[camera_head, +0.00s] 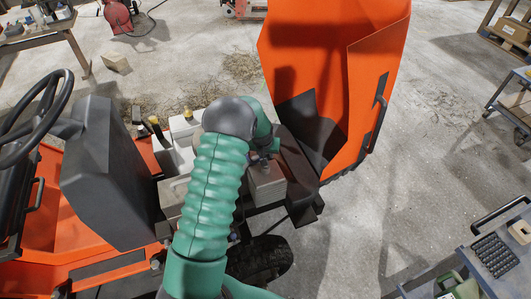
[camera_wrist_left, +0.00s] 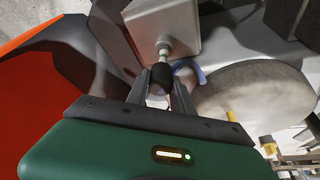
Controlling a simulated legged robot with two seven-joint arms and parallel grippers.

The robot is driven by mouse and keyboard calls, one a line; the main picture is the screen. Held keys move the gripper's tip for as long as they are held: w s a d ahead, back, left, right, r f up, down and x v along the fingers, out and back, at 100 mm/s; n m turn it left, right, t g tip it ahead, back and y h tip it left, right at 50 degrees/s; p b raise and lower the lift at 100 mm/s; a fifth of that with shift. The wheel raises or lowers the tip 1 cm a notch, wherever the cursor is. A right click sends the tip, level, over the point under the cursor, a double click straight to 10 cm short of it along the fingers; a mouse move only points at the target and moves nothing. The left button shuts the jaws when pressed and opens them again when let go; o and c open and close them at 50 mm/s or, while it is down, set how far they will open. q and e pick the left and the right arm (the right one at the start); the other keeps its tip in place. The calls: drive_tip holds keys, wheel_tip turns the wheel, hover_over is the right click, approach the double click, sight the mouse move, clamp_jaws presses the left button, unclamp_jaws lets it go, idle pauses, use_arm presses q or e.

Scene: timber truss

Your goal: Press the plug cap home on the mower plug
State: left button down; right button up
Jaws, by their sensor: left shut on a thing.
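The plug cap (camera_wrist_left: 161,79) is a small black rounded piece between the fingers of my left gripper (camera_wrist_left: 160,88) in the left wrist view. The gripper is shut on it. The mower plug (camera_wrist_left: 163,48) is a thin pale stem standing out of a light grey block (camera_wrist_left: 160,24). The cap is in line with the stem and meets its end; how far it sits on it I cannot tell. In the head view my left gripper (camera_head: 266,156) is small above the block (camera_head: 266,185), and the cap is not clear there.
The mower's raised orange hood (camera_head: 335,75) stands right of the block. A dark grey panel (camera_head: 108,170) and steering wheel (camera_head: 38,115) are on the left. A blue curved piece (camera_wrist_left: 200,72) lies beside the cap in the wrist view. A cart (camera_head: 490,255) stands at lower right.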

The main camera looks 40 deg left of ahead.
use_arm(q)
drive_tip(key=shift+f, duration=0.1)
drive_tip(key=shift+f+b, duration=1.05)
drive_tip(key=shift+f, duration=0.6)
drive_tip(key=c, duration=1)
unclamp_jaws()
drive_tip(key=shift+c, duration=0.2)
drive_tip(key=shift+r, duration=0.1)
